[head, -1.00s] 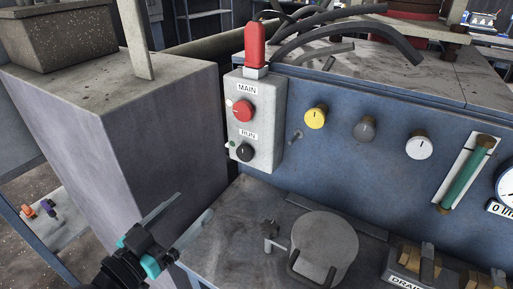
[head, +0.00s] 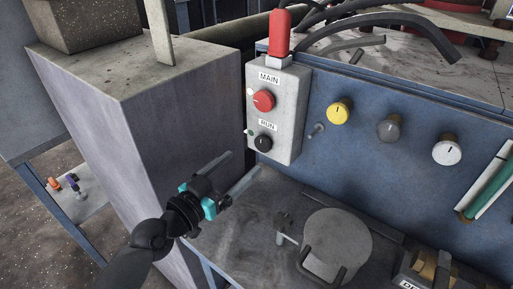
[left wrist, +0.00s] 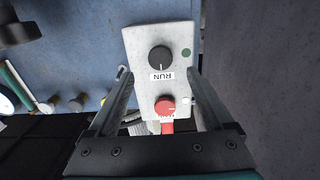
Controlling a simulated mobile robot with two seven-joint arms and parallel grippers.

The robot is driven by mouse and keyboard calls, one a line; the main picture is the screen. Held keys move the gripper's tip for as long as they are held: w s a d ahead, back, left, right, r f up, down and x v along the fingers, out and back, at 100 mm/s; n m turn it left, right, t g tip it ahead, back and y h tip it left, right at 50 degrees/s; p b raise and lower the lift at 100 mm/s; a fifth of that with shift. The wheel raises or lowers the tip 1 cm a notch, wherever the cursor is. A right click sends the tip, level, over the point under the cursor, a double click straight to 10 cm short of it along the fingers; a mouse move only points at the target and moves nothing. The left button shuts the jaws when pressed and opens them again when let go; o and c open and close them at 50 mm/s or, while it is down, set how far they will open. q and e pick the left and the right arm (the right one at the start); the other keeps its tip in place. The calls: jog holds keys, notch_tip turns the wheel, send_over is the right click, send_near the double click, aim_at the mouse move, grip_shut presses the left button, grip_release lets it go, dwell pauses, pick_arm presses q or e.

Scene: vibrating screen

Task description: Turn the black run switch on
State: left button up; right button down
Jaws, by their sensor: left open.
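The black run switch (head: 263,143) is a round knob low on a grey switch box (head: 288,115), under the RUN label. A red MAIN knob (head: 264,101) sits above it. My left gripper (head: 238,168) is open and empty, below and left of the run switch, apart from it. In the left wrist view the box appears upside down, with the black run switch (left wrist: 160,58) ahead between the lines of the two open fingers (left wrist: 160,82). A small dark green lamp (left wrist: 186,52) is beside the knob. My right gripper is not in view.
A red handle (head: 281,32) stands on top of the box. Yellow (head: 340,112), grey (head: 388,128) and white (head: 447,150) knobs line the blue panel. A tall grey block (head: 150,130) stands left of the box. A round lid (head: 338,240) lies on the bench below.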

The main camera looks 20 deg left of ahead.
aim_at(261, 146)
pick_arm(q)
jog(key=x, duration=0.6)
jog(key=shift+w+d, duration=0.2)
jog(key=shift+w, duration=0.45)
grip_shut()
